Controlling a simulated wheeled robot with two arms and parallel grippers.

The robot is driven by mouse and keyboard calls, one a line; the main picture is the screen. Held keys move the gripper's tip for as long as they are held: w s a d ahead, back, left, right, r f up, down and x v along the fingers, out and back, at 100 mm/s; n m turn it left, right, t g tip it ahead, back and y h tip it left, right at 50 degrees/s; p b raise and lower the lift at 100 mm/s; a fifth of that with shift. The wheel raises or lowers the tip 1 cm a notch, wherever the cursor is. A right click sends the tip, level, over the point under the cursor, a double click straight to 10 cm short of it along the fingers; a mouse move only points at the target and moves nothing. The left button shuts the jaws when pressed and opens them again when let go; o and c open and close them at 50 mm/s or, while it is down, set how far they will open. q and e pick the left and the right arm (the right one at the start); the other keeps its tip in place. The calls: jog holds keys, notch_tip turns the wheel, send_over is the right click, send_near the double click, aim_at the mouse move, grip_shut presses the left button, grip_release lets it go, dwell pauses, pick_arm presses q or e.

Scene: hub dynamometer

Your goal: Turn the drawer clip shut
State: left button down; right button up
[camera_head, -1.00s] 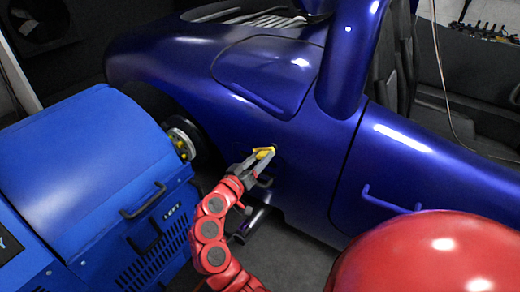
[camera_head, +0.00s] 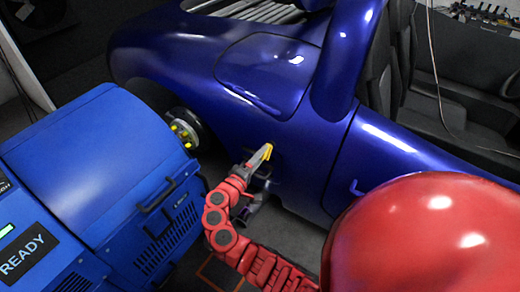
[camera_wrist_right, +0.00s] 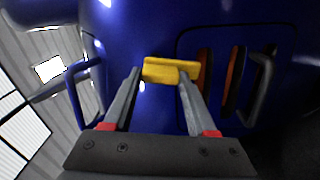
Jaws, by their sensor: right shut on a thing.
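The yellow drawer clip (camera_head: 267,152) sits on the dark blue car's side, behind the round wheel hub. My right gripper (camera_head: 260,157) reaches it from below, and its fingers are closed on it. In the right wrist view the clip (camera_wrist_right: 171,70) is a short yellow bar between the fingertips of my right gripper (camera_wrist_right: 160,78), lying nearly level across them. Beside it is a dark outlined panel (camera_wrist_right: 221,128) with orange-red slots and a black handle (camera_wrist_right: 262,88). The fingers hide part of the clip in the head view. My left gripper is not in view.
A blue dynamometer cabinet (camera_head: 88,168) with a READY display (camera_head: 28,255) stands at the left, close to my right arm. Its yellow-studded hub (camera_head: 183,132) is near the car. The car body (camera_head: 285,150) fills the right side. Some floor shows below the arm.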

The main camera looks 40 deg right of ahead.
jog(key=shift+n+p, duration=0.9)
jog(key=shift+n, duration=0.1)
jog(key=shift+f, duration=0.1)
jog(key=o, duration=1.4)
jog(key=shift+c, duration=0.2)
jog(key=p+v, duration=0.1)
jog(key=v, duration=1.6)
jog(key=shift+s+a, duration=0.2)
